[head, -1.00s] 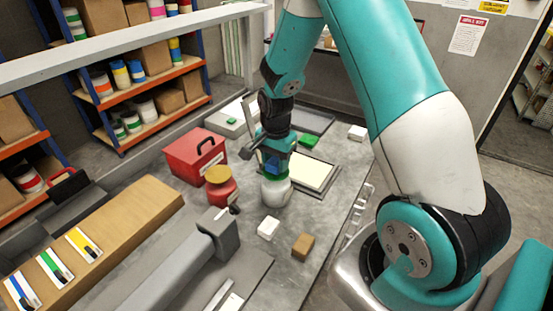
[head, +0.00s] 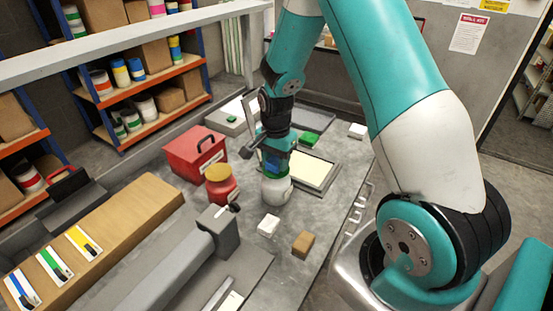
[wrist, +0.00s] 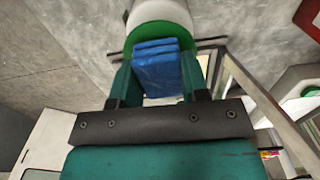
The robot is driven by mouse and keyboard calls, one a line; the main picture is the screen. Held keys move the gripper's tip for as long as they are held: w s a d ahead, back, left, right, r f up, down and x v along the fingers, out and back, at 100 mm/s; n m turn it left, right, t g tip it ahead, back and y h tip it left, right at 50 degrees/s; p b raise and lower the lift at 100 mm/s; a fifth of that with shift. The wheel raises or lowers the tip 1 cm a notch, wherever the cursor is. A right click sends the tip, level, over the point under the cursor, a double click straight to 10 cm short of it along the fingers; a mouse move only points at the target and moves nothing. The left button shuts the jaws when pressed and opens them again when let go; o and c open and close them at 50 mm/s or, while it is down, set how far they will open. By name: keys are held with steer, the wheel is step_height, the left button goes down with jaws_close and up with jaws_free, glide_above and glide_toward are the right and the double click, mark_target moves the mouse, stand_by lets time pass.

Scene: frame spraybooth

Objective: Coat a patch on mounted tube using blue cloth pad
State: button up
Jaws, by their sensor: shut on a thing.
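My gripper (head: 276,165) is shut on a blue cloth pad (wrist: 158,68), which sits between the green fingers in the wrist view. In the head view it points down at a white pot (head: 277,192) with a green band at its upper part. The pad is at the pot's mouth; I cannot tell how deep it reaches or whether it touches the contents. The pot also shows beyond the pad in the wrist view (wrist: 160,12). A grey tube (head: 165,275) runs from the bottom left to a grey mount block (head: 222,229), left of the gripper.
A red toolbox (head: 192,157) and a red can with a yellow lid (head: 221,186) stand left of the pot. A white block (head: 268,225) and a brown block (head: 303,243) lie in front. A framed tray (head: 308,172) lies to the right.

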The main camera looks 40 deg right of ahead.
mark_target(276, 160)
steer(key=shift+f+b, duration=0.5)
steer(key=shift+f, duration=0.3)
stand_by(0.4)
stand_by(0.5)
steer(key=shift+r+p, duration=2.85)
steer(key=shift+r, duration=0.75)
